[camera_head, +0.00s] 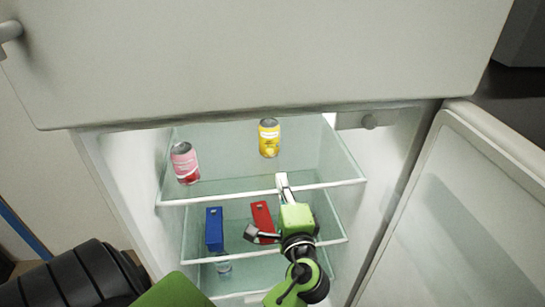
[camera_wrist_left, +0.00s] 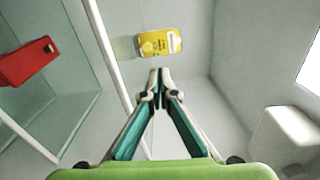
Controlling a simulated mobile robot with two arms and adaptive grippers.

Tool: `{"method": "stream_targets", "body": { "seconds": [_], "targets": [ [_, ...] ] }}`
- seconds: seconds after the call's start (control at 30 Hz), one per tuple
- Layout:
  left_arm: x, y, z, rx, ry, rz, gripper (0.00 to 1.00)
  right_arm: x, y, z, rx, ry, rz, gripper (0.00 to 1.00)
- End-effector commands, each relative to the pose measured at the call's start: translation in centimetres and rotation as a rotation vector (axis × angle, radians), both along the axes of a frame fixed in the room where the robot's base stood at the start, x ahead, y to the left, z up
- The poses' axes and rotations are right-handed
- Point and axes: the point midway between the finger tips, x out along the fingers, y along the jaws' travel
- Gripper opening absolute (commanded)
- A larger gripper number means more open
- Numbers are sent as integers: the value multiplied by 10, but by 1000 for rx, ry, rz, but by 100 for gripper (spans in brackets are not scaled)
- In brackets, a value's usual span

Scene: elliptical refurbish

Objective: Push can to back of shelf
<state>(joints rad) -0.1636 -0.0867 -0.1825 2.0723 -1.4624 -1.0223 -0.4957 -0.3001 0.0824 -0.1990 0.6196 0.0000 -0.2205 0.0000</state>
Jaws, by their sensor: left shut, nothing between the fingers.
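A yellow can (camera_head: 269,138) stands on the top shelf (camera_head: 225,192) of the open fridge, back from its front edge. It also shows in the left wrist view (camera_wrist_left: 160,42), just beyond my fingertips. A pink and red can (camera_head: 185,162) stands at the left of the same shelf, nearer the front. My left gripper (camera_head: 282,181) is at the shelf's front edge, in front of and slightly right of the yellow can. Its fingertips (camera_wrist_left: 160,74) meet with nothing between them, and a small gap shows between them and the can. My right gripper is not in view.
On the shelf below are a blue box (camera_head: 214,229) and a red box (camera_head: 262,217), close to my arm. The fridge door (camera_head: 460,215) stands open at right. The top shelf's right side is clear.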

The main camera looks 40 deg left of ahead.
Motion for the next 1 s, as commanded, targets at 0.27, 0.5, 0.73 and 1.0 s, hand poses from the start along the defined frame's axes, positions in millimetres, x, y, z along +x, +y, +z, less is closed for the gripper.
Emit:
{"method": "stream_targets", "body": {
  "seconds": [0.27, 0.5, 0.73, 1.0],
  "targets": [
    [9, 13, 4, -48, -64, 3, 0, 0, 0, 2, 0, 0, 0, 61],
    [40, 49, 6, -45, -61, 3, 0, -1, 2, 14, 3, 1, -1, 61],
    [71, 84, 5, -46, -61, 3, 0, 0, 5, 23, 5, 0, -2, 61],
    [89, 105, 2, -48, -60, 2, 0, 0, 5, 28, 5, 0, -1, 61]
  ]
}}
